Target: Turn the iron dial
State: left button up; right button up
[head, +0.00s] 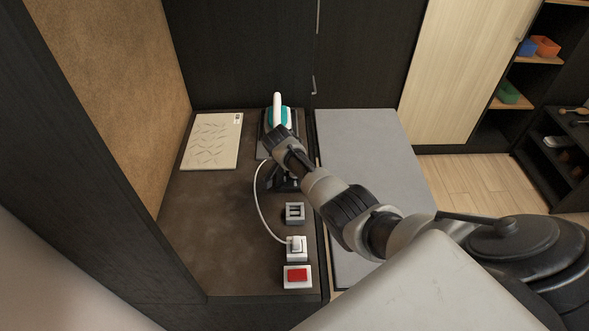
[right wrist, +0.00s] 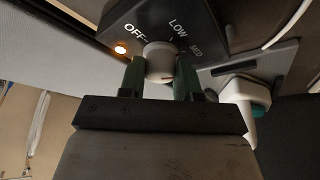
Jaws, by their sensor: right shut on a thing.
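The iron (head: 285,117), white and teal, stands on a dark base at the back of the brown counter; part of it also shows in the right wrist view (right wrist: 258,108). The dial (right wrist: 159,55) is a pale round knob on a dark panel marked OFF, LOW and MED, with a small red mark near its lower edge. My right gripper (right wrist: 160,68) is shut on the dial, one green finger on each side. In the head view my right arm hides the dial and most of the base. My left gripper is not in view.
An orange light (right wrist: 120,48) glows beside OFF. A white cord (head: 260,205) runs to a plug (head: 296,247) near a grey socket (head: 295,213) and a red switch (head: 297,275). A patterned board (head: 212,142) lies at back left. The counter's left front is clear.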

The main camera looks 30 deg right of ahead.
jog(key=shift+w+m+g+b, duration=0.1)
jog(key=shift+m+g+b, duration=0.25)
jog(key=shift+m, duration=0.55)
jog(key=shift+r, duration=0.1)
jog(key=o, duration=0.9)
jog(key=v, duration=1)
jog(key=shift+a+r+b, duration=0.15)
jog(key=shift+r+b, duration=0.15)
